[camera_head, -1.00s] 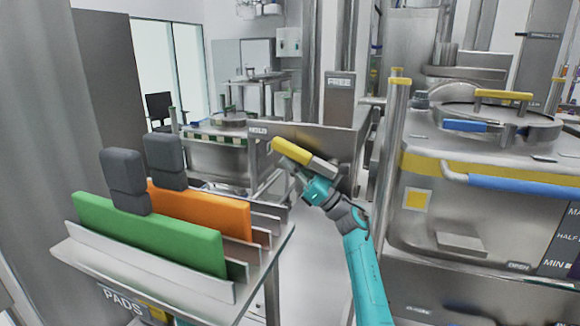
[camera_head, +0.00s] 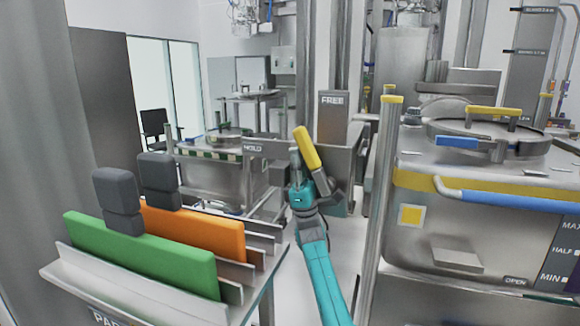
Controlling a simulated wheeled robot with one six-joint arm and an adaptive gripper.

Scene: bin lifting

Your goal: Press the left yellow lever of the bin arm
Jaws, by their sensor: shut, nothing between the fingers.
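The yellow lever (camera_head: 307,148) stands steeply tilted, its top leaning left, between the HOLD (camera_head: 253,148) and FREE (camera_head: 333,100) labels on the grey metal bin arm. My gripper (camera_head: 295,158), on the teal arm, is shut and empty. It is right at the lever's left side, at its lower half. I cannot tell whether it touches the lever. The lever's base is partly hidden by my gripper and wrist.
A rack with green (camera_head: 140,255) and orange (camera_head: 195,230) pads stands at front left. A steel tank (camera_head: 480,235) with a blue-and-yellow rail and a vertical post (camera_head: 380,200) stand close on the right. A narrow strip of floor is free between them.

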